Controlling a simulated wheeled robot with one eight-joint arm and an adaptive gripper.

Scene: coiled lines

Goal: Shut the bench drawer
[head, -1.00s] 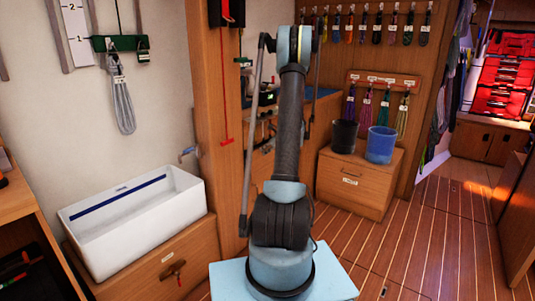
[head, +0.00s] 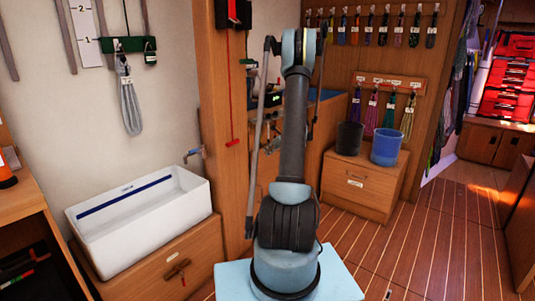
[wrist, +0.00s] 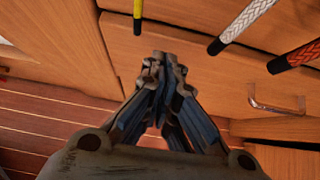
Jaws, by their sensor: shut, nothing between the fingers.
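My gripper (wrist: 163,64) is shut and empty in the wrist view, its fingertips together in front of a wooden front (wrist: 205,72). A bent metal handle (wrist: 276,104) is on this wood, to the right of the fingertips. It looks like a drawer front, but I cannot tell how far it stands out or whether the fingertips touch it. In the head view the wooden bench (head: 331,120) is partly hidden by my arm. My gripper and this front cannot be made out there.
Yellow, white and red rope ends (wrist: 243,22) hang over the front in the wrist view. A white basin (head: 140,225) stands on a cabinet at left. A black bin (head: 349,138) and a blue bin (head: 387,147) stand on a low cabinet. The plank floor at right is clear.

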